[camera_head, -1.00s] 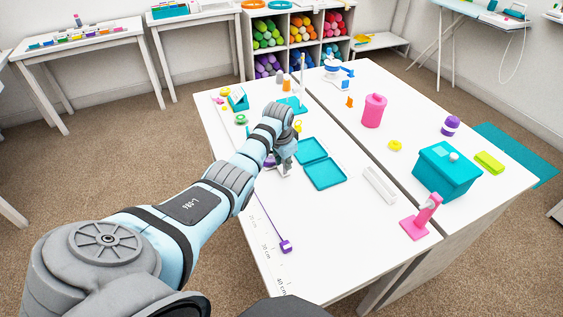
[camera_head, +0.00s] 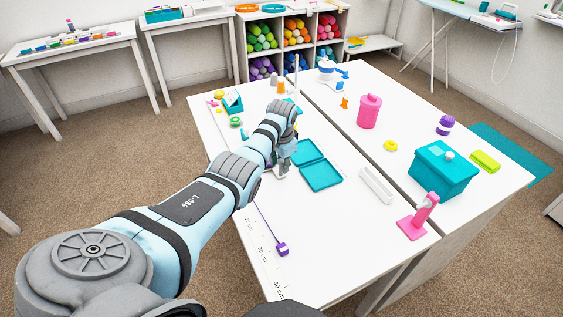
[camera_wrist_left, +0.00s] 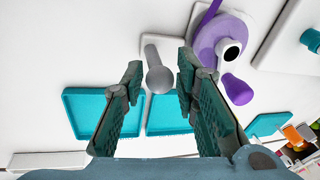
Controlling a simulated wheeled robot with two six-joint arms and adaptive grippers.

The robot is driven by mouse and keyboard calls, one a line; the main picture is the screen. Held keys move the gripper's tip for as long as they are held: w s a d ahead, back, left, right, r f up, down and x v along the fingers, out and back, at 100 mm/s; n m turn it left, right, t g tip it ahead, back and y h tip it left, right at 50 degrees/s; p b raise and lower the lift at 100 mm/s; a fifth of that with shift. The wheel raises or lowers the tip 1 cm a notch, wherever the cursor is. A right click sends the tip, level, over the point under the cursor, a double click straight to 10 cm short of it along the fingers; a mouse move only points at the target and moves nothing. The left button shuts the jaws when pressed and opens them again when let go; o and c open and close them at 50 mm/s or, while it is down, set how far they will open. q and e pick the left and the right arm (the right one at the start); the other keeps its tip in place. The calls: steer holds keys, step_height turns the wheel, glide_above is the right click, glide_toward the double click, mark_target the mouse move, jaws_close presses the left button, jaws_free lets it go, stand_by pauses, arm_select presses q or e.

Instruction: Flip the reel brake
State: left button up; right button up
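In the left wrist view a grey lever with a round knob (camera_wrist_left: 158,76), which looks like the reel brake, rises from a light base. The purple reel (camera_wrist_left: 207,44) with a dark-centred white hub is beside it to the right, with a purple crank knob (camera_wrist_left: 237,90). My left gripper (camera_wrist_left: 157,80) is open, its fingers on either side of the grey knob in the picture. Contact cannot be told. In the head view my left gripper (camera_head: 281,162) is low over the table and hides most of the reel. My right gripper is not in view.
A purple tab (camera_head: 282,249) ends the line pulled out along a printed scale. An open teal case (camera_head: 321,176) lies right of the gripper. A white channel (camera_head: 377,185), pink stand (camera_head: 416,219) and teal box (camera_head: 444,178) stand farther right. The table's front left is mostly clear.

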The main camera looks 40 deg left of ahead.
arm_select(q)
steer(key=v, duration=1.2)
stand_by(0.4)
